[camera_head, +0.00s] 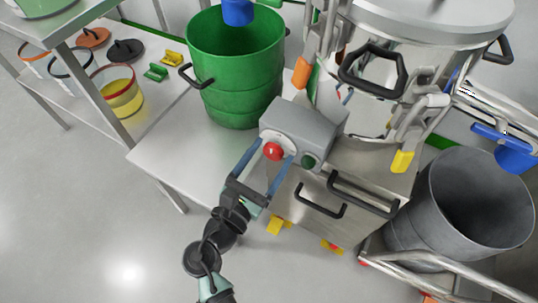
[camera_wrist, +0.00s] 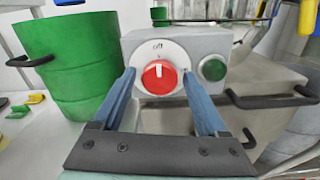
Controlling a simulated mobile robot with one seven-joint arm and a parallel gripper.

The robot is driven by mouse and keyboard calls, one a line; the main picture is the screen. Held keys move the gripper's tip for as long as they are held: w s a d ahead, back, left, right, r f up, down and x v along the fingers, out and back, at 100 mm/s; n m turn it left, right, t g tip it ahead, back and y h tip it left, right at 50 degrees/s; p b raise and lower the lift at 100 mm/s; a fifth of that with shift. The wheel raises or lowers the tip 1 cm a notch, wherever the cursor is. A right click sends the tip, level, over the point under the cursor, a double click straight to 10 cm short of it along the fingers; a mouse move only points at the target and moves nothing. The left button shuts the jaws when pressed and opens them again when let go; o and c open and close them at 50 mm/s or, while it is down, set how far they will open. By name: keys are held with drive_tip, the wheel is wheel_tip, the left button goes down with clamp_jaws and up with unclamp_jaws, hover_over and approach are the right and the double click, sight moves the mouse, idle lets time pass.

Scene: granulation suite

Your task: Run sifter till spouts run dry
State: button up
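The steel sifter (camera_head: 430,25) stands at upper right with its grey control box (camera_head: 300,128) at the front. The box carries a red knob (camera_wrist: 159,77) on a white dial and a green button (camera_wrist: 214,69). The knob's white pointer stands about upright, towards the "off" mark. My gripper (camera_wrist: 158,82) is open, its blue fingers either side of the knob with a gap showing on each side. A blue spout (camera_head: 238,11) is over the green bin (camera_head: 240,85). Another blue spout (camera_head: 505,148) is above the grey bin (camera_head: 440,230). Flow from the spouts cannot be made out.
The green bin stands on a steel table (camera_head: 165,150). A shelf unit at left holds tubs, including a yellow one (camera_head: 120,97), dark and orange lids, and small green and yellow pieces. Black handles (camera_head: 320,200) stick out below the control box. The floor at lower left is clear.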

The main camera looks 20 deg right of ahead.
clamp_jaws()
drive_tip(key=shift+m, duration=0.3)
drive_tip(key=m, duration=0.3)
drive_tip(key=shift+f+m+b, duration=0.1)
drive_tip(key=shift+m+b, duration=0.3)
drive_tip(key=m+b, duration=0.1)
drive_tip(key=m, duration=0.3)
drive_tip(key=shift+f+b, duration=0.1)
drive_tip(key=shift+b, duration=0.2)
drive_tip(key=m+b, duration=0.3)
drive_tip(key=m, duration=0.2)
drive_tip(key=shift+m, duration=0.4)
drive_tip(key=shift+m+b, duration=1.05)
drive_tip(key=shift+m, duration=0.75)
drive_tip(key=shift+o, duration=1.1)
unclamp_jaws()
